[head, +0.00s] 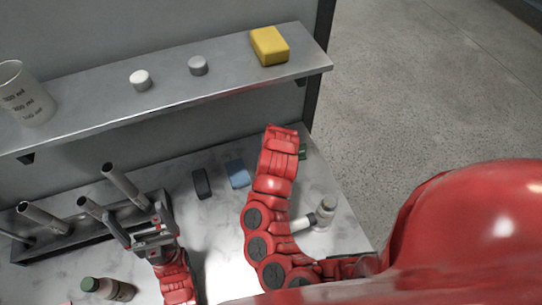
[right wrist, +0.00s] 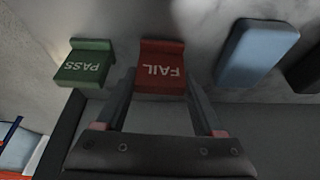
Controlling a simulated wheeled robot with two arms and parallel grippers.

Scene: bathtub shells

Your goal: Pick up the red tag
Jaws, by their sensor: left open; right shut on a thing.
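The red tag (right wrist: 162,68), marked FAIL, shows in the right wrist view between the two fingers of my right gripper (right wrist: 160,84). The gripper is shut on it. The lettering appears upside down. Whether the tag touches the worktop is hard to tell. In the head view my right forearm hides the red tag and the right fingertips. My left gripper (head: 140,222) is open at the left of the worktop, in front of the rack with grey tubes, away from the tag.
A green PASS tag (right wrist: 84,64) lies left of the red tag. A blue block (head: 237,173) and a dark block (head: 202,184) lie nearby.

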